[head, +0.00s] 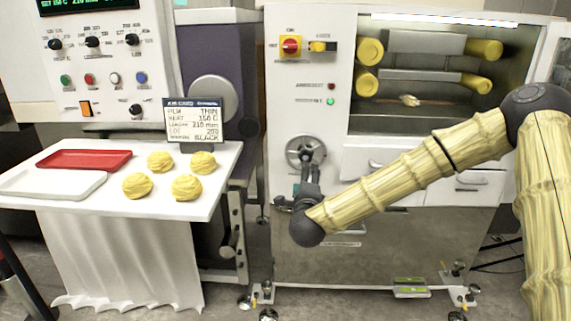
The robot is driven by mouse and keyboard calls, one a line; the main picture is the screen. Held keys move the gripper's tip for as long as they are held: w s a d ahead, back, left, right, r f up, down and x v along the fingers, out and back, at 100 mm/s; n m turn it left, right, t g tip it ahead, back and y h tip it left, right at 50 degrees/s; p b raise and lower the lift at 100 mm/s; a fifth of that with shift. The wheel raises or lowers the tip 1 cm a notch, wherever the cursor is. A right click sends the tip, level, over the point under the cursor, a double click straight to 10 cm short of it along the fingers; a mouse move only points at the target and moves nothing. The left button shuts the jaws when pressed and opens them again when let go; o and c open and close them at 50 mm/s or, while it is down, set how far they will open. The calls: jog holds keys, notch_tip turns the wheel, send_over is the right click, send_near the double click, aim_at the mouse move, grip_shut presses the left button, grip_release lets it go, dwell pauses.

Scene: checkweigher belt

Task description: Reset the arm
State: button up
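My arm comes in from the right and crosses in front of the white machine (400,245). It has yellow, bamboo-like links and dark joints. My gripper (307,172) is small and dark at the arm's far end, above the lowest dark joint. It points up and overlaps the lower part of a grey handwheel (304,150) on the machine's front. I cannot tell whether it touches the wheel or its handle, or whether its fingers are open or shut.
A white table (120,200) at left holds a red tray (84,159), a white tray (52,184), several yellow dough-like lumps (138,186) and a printed sign (194,121). The machine's upper right opening shows yellow-ended rollers (420,43). Drawers (470,180) sit behind my arm.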

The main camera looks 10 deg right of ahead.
jog(key=s+a+f+n+g+y, duration=0.2)
jog(key=s+a+f+n, duration=0.15)
jog(key=s+f, duration=0.45)
jog(key=s+a+f+n+g+y, duration=0.25)
jog(key=f+n, duration=0.25)
jog(key=f, duration=0.7)
jog(key=s+a+f+n+g+y, duration=0.1)
jog(key=s+a+f+n+g, duration=0.2)
jog(key=s+f, duration=0.5)
jog(key=s+f+n+g, duration=0.3)
jog(key=s+f+n, duration=0.2)
jog(key=s+f, duration=0.55)
jog(key=s+d+f+n+g, duration=0.2)
jog(key=s+d, duration=0.1)
jog(key=s, duration=0.5)
jog(key=s+d+f+n+g, duration=0.2)
jog(key=s+f+n, duration=0.1)
jog(key=s, duration=0.4)
jog(key=s+d+f+n+g, duration=0.2)
jog(key=s+d+g, duration=0.1)
jog(key=s, duration=0.5)
notch_tip(320, 180, up, 16)
jog(key=p, duration=1.6)
jog(key=shift+h, duration=0.45)
